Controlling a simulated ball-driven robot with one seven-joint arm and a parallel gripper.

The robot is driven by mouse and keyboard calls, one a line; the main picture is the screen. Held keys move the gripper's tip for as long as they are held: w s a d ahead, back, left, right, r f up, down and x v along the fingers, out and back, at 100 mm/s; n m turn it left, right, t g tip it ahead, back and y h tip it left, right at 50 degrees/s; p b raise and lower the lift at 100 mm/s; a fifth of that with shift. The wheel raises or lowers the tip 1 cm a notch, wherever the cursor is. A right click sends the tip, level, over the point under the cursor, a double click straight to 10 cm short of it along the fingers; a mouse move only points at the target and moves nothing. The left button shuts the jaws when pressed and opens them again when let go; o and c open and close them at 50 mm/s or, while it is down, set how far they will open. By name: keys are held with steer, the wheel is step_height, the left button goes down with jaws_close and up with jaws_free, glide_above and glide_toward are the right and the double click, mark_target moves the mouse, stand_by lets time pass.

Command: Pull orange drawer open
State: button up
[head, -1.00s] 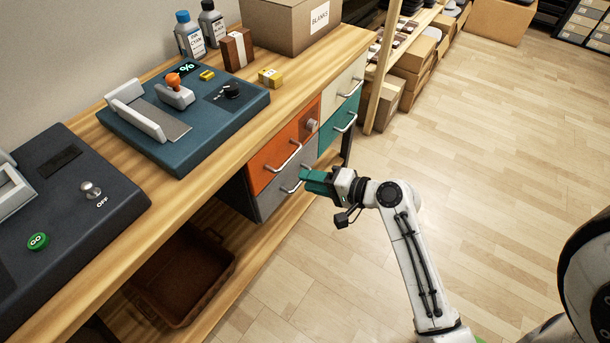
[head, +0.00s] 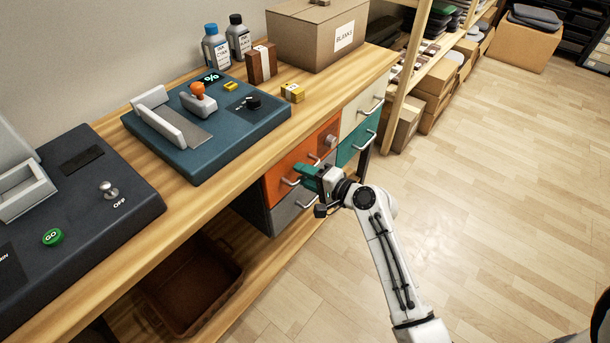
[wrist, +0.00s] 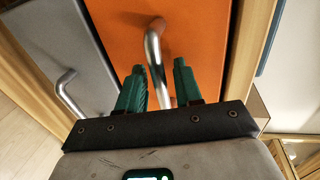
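The orange drawer (head: 285,168) is the upper left drawer under the bench, and its front looks flush with its neighbours. Its silver bar handle (wrist: 153,58) stands out from the orange front (wrist: 190,28) in the wrist view. My gripper (head: 304,174) is at this handle in the head view and hides part of it. In the wrist view my gripper (wrist: 158,82) has its green fingers apart, one on each side of the handle. The bar lies between the fingers, with a gap visible on both sides.
A grey drawer (head: 291,208) with its own handle (wrist: 66,88) is below the orange one. White (head: 361,106) and teal (head: 357,141) drawers are to the right. A brown bin (head: 190,285) sits on the low shelf. The floor (head: 470,200) in front is clear.

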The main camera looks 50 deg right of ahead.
steer(key=shift+w, duration=0.1)
steer(key=shift+c, duration=0.4)
jaws_close()
